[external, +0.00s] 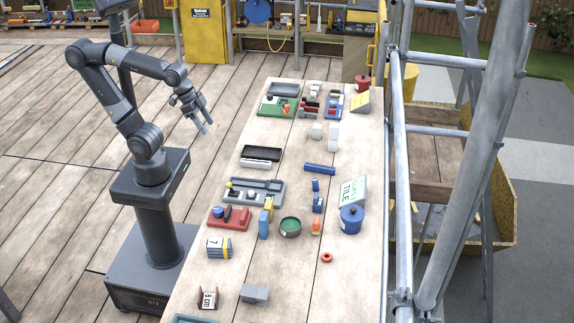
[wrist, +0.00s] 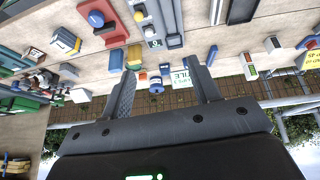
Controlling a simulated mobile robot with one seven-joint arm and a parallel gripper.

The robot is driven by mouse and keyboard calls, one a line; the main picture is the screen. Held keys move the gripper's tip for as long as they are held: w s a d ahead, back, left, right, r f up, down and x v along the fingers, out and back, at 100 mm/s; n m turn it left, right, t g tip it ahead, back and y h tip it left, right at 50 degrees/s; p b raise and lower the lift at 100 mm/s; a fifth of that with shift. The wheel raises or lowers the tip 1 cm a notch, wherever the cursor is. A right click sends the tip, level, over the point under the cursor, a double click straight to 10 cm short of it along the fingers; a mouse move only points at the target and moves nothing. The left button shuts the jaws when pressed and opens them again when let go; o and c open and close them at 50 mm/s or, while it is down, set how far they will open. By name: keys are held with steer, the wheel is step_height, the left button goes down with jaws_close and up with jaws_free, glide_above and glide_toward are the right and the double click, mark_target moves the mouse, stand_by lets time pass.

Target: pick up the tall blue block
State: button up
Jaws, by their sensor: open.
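The tall blue block (external: 263,225) stands upright on the wooden table, left of a round green dish and beside a yellow block (external: 268,207). In the wrist view, what looks like the same blue block (wrist: 116,61) is small, near the tip of the left finger, beside the yellow block (wrist: 134,54). My gripper (external: 201,121) is raised over the deck left of the table, well apart from the block. It also shows in the wrist view (wrist: 163,72), its two fingers spread with nothing between them held.
The table (external: 290,285) is crowded with trays and blocks. The green dish (external: 290,226), a red tray (external: 229,217) and a grey tray (external: 255,188) are close to the blue block. A blue pot (external: 351,220) is farther right. Scaffold poles (external: 398,170) line the right edge.

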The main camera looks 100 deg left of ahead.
steer(key=w+d+f+h, duration=0.1)
steer(key=w+d+f, duration=0.2)
steer(key=w, duration=0.4)
steer(key=y, duration=0.2)
glide_toward(264, 223)
steer(key=s+a+f, duration=0.1)
steer(key=a+f, duration=0.1)
steer(key=a, duration=0.1)
steer(key=shift+d+x, duration=0.15)
steer(key=shift+x, duration=2.6)
steer(key=shift+d+x, duration=0.1)
steer(key=shift+x, duration=2.6)
steer(key=shift+c, duration=0.6)
steer(key=c, duration=0.6)
